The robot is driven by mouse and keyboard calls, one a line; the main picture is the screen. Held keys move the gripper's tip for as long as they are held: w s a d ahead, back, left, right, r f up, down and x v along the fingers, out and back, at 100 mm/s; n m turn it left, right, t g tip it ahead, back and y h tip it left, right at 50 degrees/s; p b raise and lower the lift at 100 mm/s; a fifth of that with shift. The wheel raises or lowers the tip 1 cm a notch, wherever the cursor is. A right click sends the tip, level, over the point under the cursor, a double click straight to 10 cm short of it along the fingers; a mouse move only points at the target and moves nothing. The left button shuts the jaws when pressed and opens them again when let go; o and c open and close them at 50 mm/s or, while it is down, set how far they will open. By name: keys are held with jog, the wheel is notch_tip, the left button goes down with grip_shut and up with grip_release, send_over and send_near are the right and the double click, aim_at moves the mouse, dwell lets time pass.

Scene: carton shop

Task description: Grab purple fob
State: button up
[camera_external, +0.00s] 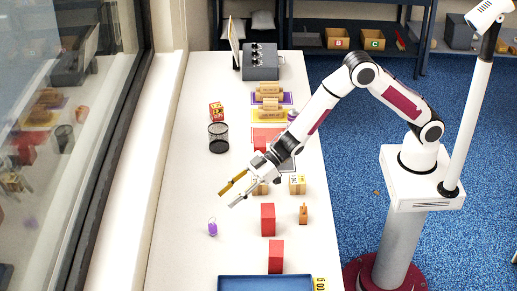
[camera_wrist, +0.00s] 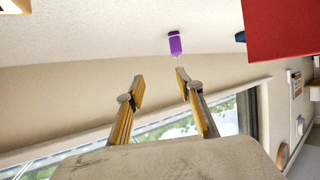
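The purple fob (camera_external: 212,228) lies on the white table near its left edge, with a thin loop at its top end. It also shows in the wrist view (camera_wrist: 175,43), near the top centre, beyond the fingertips. My gripper (camera_external: 231,192) is open and empty, with yellow-faced fingers. In the external view it is above the table, a little up and right of the fob and apart from it. In the wrist view the two fingertips (camera_wrist: 160,92) stand apart with nothing between them.
Red blocks (camera_external: 267,220) and (camera_external: 276,257) stand right of the fob, with a small brown wooden item (camera_external: 303,214) beside them. A blue tray (camera_external: 265,283) is at the near end. A black mesh cup (camera_external: 218,138) stands farther back. The table around the fob is clear.

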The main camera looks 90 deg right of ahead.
aim_at(214, 224)
jog(key=shift+y, duration=0.7)
jog(key=a+f, duration=0.3)
jog(key=shift+f, duration=0.25)
jog(key=shift+x, duration=1.3)
jog(key=shift+a, duration=0.1)
jog(key=shift+a+x, duration=0.3)
jog(key=shift+x, duration=1.3)
jog(key=shift+w+a+f, duration=0.3)
jog(key=shift+w+a, duration=0.15)
jog(key=shift+w, duration=0.1)
